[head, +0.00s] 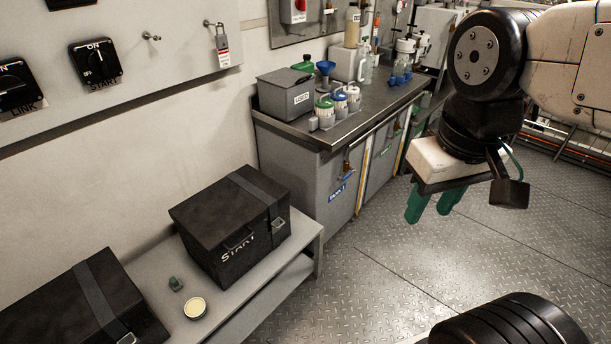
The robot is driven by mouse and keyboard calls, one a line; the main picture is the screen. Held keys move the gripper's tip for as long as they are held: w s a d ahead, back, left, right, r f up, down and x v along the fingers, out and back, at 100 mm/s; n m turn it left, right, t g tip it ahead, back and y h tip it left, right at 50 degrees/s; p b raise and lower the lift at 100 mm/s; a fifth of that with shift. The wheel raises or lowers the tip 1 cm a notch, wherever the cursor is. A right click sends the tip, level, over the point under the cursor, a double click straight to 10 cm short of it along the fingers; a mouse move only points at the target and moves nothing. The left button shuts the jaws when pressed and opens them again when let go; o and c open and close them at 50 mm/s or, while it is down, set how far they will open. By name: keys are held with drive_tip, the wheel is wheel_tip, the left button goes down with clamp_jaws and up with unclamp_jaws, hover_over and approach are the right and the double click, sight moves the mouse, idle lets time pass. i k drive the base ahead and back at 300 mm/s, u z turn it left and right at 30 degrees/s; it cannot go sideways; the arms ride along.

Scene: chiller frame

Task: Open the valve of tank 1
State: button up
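Tank 1 (312,200) is a grey metal front under the counter, with a blue label (337,191) that seems to read TANK 1. A small brass-coloured valve (347,169) sits on its front just above the label; its handle position is too small to tell. My gripper (429,212) hangs at the right of the head view, to the right of the valve and apart from it. Its two green fingers point down with a gap between them, and nothing shows between them.
A second tank front (378,168) with a green label stands beside tank 1. The counter (345,136) carries bottles and a grey box (285,95). A low bench (262,275) with black cases (235,222) stands at the left. The chequered floor (375,260) before the tanks is clear.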

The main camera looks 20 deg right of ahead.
sight(349, 175)
drive_tip(key=u, duration=0.35)
drive_tip(key=i, duration=1.15)
drive_tip(key=z, duration=0.55)
